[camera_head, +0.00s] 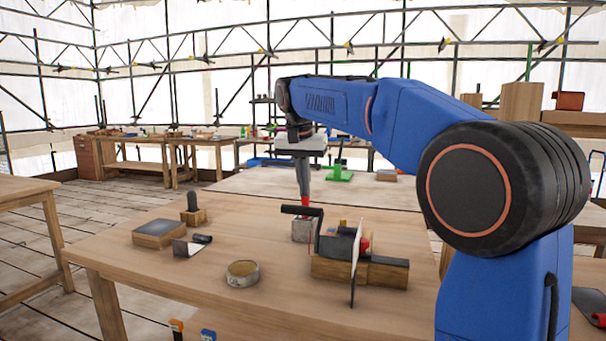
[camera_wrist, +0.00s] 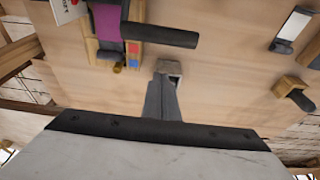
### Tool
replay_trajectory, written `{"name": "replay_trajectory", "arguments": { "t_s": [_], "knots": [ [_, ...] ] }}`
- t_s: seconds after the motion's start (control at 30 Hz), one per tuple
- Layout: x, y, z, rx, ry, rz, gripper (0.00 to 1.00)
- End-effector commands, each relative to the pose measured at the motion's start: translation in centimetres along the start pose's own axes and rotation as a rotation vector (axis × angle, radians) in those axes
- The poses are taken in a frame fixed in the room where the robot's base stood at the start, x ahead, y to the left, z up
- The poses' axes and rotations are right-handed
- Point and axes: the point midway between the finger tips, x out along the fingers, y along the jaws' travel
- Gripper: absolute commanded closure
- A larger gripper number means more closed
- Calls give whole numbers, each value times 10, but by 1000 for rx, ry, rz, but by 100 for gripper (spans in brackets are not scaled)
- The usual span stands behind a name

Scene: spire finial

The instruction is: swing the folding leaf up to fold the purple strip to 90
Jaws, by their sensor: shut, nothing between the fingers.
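The folding device stands on the table with its wooden base (camera_head: 385,272). A dark leaf handle (camera_head: 302,211) sticks out to its left; the handle also shows in the wrist view (camera_wrist: 168,35). The purple strip (camera_wrist: 109,24) lies on the device in the wrist view, with dark bars beside it. I cannot tell the leaf's angle. My gripper (camera_head: 304,207) is shut and empty, pointing down behind the handle. Its fingers (camera_wrist: 164,88) lie apart from the strip in the wrist view, over a small grey block (camera_head: 302,230). Whether they touch the block or handle is unclear.
A thin white plate (camera_head: 356,262) stands upright at the device's front. To the left are a round tin (camera_head: 242,273), a dark-topped wooden block (camera_head: 160,233), a scraper-like tool (camera_head: 190,246) and a small block with a dark knob (camera_head: 193,210). The table's left front is clear.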

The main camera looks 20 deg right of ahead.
Motion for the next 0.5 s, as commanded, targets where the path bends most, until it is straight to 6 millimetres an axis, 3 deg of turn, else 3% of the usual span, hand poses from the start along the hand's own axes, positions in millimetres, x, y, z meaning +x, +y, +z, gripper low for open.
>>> {"name": "replay_trajectory", "arguments": {
  "t_s": [0.17,0.3,0.5],
  "knots": [
    [32,1,0,0,-2,2,100],
    [22,0,20,-2,1,-2,100],
    [17,0,35,-1,1,0,100]
  ]
}}
